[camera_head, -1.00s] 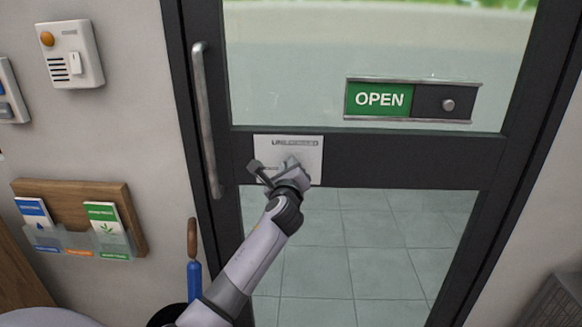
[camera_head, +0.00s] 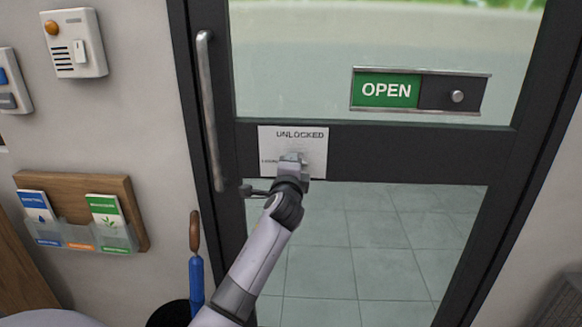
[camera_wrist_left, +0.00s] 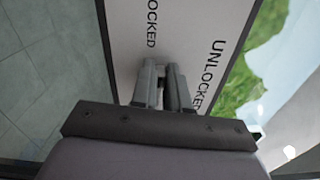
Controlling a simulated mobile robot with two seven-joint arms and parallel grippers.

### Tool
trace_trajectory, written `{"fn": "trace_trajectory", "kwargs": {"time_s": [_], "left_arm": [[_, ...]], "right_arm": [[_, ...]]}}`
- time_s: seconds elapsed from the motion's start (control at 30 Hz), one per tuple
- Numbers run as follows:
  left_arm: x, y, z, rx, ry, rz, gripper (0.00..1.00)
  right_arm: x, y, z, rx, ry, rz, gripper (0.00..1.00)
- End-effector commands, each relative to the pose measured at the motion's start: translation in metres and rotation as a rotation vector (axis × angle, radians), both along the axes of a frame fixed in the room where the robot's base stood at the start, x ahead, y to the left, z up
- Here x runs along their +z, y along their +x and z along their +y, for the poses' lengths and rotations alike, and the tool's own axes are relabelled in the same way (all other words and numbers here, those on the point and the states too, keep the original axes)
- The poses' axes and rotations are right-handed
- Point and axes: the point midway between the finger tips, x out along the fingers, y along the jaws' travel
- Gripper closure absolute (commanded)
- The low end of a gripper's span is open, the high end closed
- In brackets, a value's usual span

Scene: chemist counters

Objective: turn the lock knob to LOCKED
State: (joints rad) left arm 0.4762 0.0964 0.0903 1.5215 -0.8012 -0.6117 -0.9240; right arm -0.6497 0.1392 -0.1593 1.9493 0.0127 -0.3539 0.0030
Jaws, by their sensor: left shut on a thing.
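The white lock plate (camera_head: 314,150) is on the dark middle rail of the glass door, beside the handle. "UNLOCKED" reads along its top, and a second, mostly covered label is at its left. My left gripper (camera_head: 291,161) is at the plate's face, shut on the lock knob, which the fingers hide. In the left wrist view the gripper fingers (camera_wrist_left: 162,85) are close together against the plate (camera_wrist_left: 185,25), between the words "LOCKED" and "UNLOCKED". The knob's pointing direction cannot be seen. My right gripper is not in view.
A long metal door handle (camera_head: 210,110) stands just left of the plate. An OPEN slider sign (camera_head: 388,90) is on the glass at upper right. A wooden leaflet rack (camera_head: 130,205) and a blue umbrella (camera_head: 196,280) are at the left.

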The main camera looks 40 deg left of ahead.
Motion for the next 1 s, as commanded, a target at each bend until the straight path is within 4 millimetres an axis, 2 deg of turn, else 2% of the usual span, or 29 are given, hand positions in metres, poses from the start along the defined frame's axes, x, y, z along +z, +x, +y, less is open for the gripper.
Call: {"fn": "trace_trajectory", "kwargs": {"time_s": [0.3,0.8,0.83,0.9,1.0], "left_arm": [[-0.0018,0.0002,-0.0006,-0.001,-0.089,-0.056,1.0],[-0.0016,0.0003,-0.0006,-0.001,-0.104,-0.065,1.0],[-0.0016,0.0003,-0.0006,-0.001,-0.104,-0.065,0.79],[-0.0016,0.0003,-0.0006,-0.001,-0.104,-0.065,0.6],[-0.0017,0.0002,-0.0005,-0.001,-0.103,-0.064,0.6]], "right_arm": [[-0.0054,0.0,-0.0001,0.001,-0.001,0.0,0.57],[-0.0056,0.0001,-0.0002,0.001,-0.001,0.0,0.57],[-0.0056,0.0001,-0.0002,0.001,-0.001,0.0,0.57],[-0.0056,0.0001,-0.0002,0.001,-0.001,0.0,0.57],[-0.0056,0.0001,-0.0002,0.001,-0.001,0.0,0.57]]}}
